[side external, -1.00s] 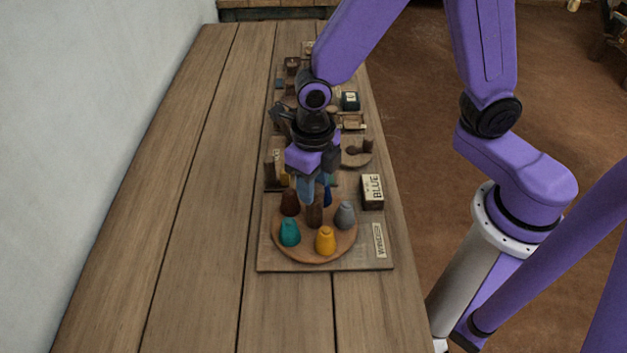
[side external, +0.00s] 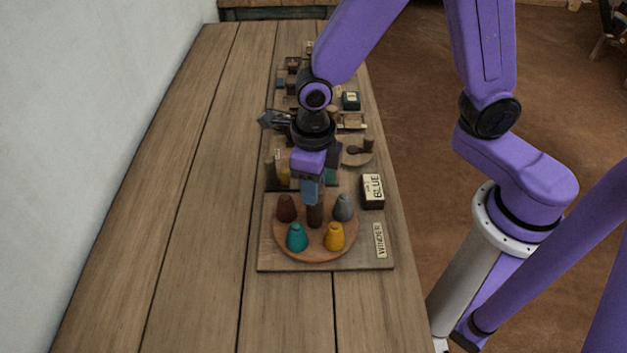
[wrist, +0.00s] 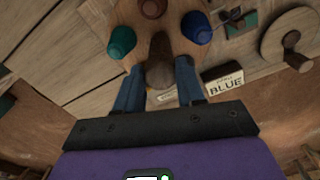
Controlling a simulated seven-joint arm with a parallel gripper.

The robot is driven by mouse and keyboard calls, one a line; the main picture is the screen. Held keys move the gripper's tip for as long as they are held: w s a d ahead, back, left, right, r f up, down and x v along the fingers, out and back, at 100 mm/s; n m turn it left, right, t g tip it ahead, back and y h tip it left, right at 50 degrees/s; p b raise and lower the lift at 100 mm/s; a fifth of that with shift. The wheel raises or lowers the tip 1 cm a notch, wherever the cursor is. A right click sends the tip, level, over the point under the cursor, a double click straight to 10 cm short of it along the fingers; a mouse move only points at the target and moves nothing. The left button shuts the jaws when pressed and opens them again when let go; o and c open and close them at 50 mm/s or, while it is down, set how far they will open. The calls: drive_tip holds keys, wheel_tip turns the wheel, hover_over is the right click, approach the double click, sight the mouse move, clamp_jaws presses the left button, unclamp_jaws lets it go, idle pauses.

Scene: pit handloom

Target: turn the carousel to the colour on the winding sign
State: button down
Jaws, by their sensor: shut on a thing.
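The round wooden carousel (side external: 316,252) sits on a board on the table. My gripper (side external: 313,200) points down and is shut on the brown centre post (side external: 315,216). Its blue fingers flank the post in the wrist view (wrist: 160,68). The sign block (side external: 373,191) reads BLUE.
A WINDER label (side external: 380,240) lies on the board's right side. Behind my gripper, several other small wooden stations line the table toward the back. The table to the left is bare wood up to the wall.

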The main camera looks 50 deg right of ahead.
drive_tip(key=c, duration=0.7)
unclamp_jaws()
drive_tip(key=shift+r, duration=0.1)
wheel_tip(320, 180, up, 17)
drive_tip(key=shift+r, duration=0.15)
